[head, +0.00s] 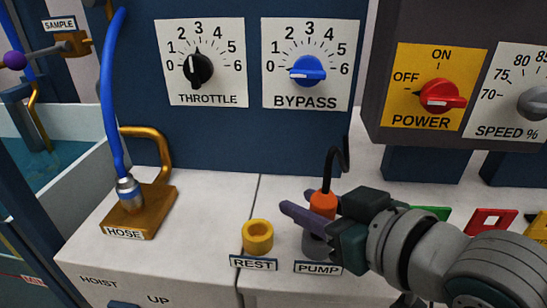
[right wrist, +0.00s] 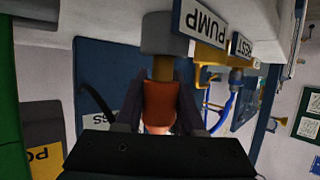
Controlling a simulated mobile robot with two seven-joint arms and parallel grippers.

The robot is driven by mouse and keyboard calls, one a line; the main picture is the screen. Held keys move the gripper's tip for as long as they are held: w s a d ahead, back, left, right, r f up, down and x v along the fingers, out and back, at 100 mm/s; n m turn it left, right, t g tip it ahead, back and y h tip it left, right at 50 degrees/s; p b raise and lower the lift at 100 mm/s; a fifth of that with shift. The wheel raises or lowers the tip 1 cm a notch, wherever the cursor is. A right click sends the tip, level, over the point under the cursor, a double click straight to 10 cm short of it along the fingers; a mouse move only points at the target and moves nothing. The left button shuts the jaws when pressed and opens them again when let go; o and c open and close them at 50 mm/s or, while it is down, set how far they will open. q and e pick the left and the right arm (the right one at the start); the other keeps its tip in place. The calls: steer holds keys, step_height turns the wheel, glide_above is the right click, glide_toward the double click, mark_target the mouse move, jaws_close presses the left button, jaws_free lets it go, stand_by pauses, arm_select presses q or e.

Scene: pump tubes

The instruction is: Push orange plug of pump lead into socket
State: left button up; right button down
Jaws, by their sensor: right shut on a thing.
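The orange plug (head: 322,203) of the pump lead stands upright between the fingers of my right gripper (head: 308,209), which is shut on it. Its black lead (head: 341,150) curves up from its top. The grey pump socket (head: 313,246) is directly below, behind the PUMP label and partly hidden by my gripper. In the right wrist view the orange plug (right wrist: 161,100) sits between both fingers. A brass-coloured pin (right wrist: 163,68) shows between the plug and the grey socket (right wrist: 158,33), lined up with it. Its tip meets the socket's opening; how deep it is cannot be seen.
A yellow ring-shaped rest holder (head: 257,236) stands empty left of the pump socket. A blue hose (head: 112,90) ends at a brass block at the left. The blue dial panel (head: 230,135) rises behind. Red (head: 490,222) and green tiles lie at the right.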

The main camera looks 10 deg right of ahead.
steer(key=shift+f+b, duration=0.75)
steer(key=shift+f, duration=0.5)
steer(key=shift+c, duration=2.2)
jaws_free()
steer(key=shift+r, duration=0.1)
steer(key=shift+s+d+r, duration=0.15)
steer(key=shift+s, duration=0.2)
steer(key=p+v, duration=0.2)
steer(key=v, duration=0.7)
steer(key=shift+r+p, duration=0.1)
steer(key=shift+p, duration=0.25)
